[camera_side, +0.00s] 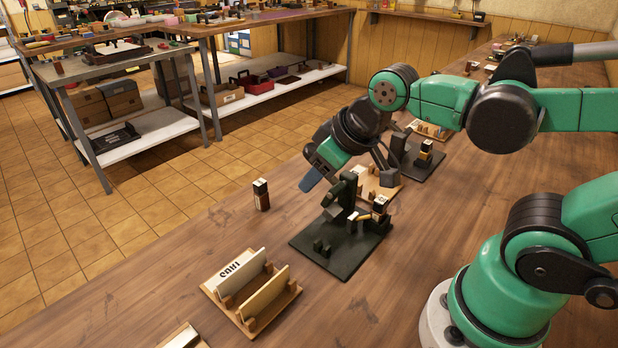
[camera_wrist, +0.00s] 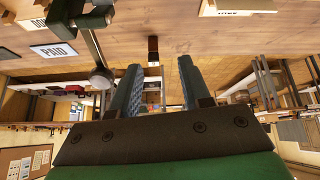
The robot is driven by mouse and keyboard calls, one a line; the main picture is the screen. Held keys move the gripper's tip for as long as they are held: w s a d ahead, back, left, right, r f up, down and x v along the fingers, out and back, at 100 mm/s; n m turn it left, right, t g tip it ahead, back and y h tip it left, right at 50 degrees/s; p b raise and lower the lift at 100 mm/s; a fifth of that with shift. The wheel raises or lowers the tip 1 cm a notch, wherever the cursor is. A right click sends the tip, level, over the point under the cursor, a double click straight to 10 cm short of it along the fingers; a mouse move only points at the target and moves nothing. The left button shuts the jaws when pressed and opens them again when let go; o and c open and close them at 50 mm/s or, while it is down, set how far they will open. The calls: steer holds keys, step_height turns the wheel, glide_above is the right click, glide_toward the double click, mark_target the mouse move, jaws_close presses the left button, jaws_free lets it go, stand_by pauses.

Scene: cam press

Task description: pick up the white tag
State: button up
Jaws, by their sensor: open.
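A flat white tag (camera_wrist: 53,51) printed PAID shows at the upper left of the wrist view, outside the span of my fingers. I cannot clearly pick it out in the side view. My gripper (camera_side: 313,180) is open and empty, tilted down above the table beside the dark green press (camera_side: 345,245). In the wrist view my gripper (camera_wrist: 158,75) shows two blue ridged fingers apart. A small dark block with a pale top (camera_side: 261,194) stands upright on the table; in the wrist view a dark block (camera_wrist: 153,50) appears beyond the gap between the fingers.
A wooden rack (camera_side: 250,292) with upright boards and a lettered white panel stands at the front. Another dark-based fixture (camera_side: 415,160) stands behind the press. The tabletop left of the press is mostly clear, apart from the small block. Workbenches stand across the tiled floor.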

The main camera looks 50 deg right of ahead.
mark_target(229, 275)
steer(key=w+a+n+g, duration=0.1)
steer(key=a+n, duration=0.2)
steer(key=w+a+f+n+g, duration=0.1)
steer(key=a+n, duration=0.1)
steer(key=n, duration=0.1)
steer(key=w+a+f+n+g, duration=0.1)
steer(key=a+n, duration=0.2)
steer(key=shift+w+a+f+n+g, duration=0.15)
steer(key=shift+w+a+n+g, duration=0.15)
steer(key=shift+g, duration=0.1)
steer(key=a+f+n, duration=0.1)
steer(key=a+n, duration=0.1)
steer(key=a+f+n+g, duration=0.1)
steer(key=a+f+n, duration=0.1)
steer(key=a+f+n+g, duration=0.1)
steer(key=a+n, duration=0.1)
steer(key=shift+w+f, duration=0.1)
steer(key=shift+f, duration=0.1)
steer(key=shift+a+f+n+g, duration=0.3)
steer(key=shift+f+n, duration=0.1)
steer(key=shift+f, duration=2.65)
jaws_close()
